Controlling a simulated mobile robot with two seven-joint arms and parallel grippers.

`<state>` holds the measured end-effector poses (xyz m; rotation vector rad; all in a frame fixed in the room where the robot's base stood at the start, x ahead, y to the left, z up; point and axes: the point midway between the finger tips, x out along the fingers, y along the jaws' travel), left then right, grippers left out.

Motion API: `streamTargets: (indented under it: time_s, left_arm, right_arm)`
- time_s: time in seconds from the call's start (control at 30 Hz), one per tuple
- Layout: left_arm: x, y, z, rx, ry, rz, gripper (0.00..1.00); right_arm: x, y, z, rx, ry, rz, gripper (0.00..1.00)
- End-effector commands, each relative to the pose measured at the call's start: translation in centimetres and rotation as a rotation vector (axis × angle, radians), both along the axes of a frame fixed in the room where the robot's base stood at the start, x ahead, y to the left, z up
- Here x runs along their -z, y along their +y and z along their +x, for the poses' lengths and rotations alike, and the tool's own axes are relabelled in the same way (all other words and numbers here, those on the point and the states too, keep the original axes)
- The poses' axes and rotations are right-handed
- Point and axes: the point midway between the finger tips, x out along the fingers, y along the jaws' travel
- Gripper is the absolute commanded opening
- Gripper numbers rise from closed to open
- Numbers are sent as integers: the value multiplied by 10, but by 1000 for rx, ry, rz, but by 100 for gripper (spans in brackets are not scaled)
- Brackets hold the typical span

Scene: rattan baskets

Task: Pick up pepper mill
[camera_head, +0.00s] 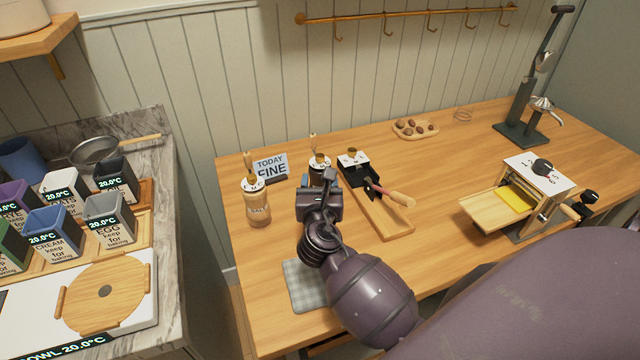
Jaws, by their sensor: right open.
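The pepper mill (319,164) stands upright on the wooden table, with a white marked top, a thin wooden handle and a dark body. Its lower part is hidden behind my right gripper (328,178). My right gripper reaches in from the lower right, open, with its fingers right at the mill in the picture. I cannot tell whether they touch it or how deep they are around it. A similar salt mill (258,209) with a pale body and a "SALT" label stands to the left. My left gripper is not in view.
A "TODAY FINE" sign (270,166) stands behind the mills. A wooden board with a black box and a red-handled tool (383,214) lies close on the right. A grey cloth (303,286) lies in front. A pasta-machine-like device (530,195) stands farther right.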

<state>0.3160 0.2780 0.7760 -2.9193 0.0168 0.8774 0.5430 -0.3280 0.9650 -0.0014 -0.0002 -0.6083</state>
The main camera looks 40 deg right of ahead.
Motion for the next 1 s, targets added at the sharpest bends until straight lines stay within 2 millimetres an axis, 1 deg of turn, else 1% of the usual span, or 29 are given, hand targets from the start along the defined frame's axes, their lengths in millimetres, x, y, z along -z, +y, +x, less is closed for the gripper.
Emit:
streamTargets:
  time_s: [0.03,0.1,0.2,0.37,0.7,0.8,1.0]
  left_arm:
    - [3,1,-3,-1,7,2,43]
    - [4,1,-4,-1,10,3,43]
    - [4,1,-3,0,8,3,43]
    - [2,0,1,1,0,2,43]
    - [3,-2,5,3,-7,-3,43]
    - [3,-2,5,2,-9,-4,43]
    - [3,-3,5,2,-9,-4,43]
  right_arm:
    - [0,-4,7,-1,-1,-2,54]
    - [0,-10,14,-1,0,-3,54]
    - [0,-14,21,-1,-1,-1,54]
    - [0,-19,27,0,-1,1,54]
    - [3,-43,61,-1,-1,0,54]
    - [4,-46,65,-1,-1,1,54]
    - [3,-47,66,-1,-1,1,54]
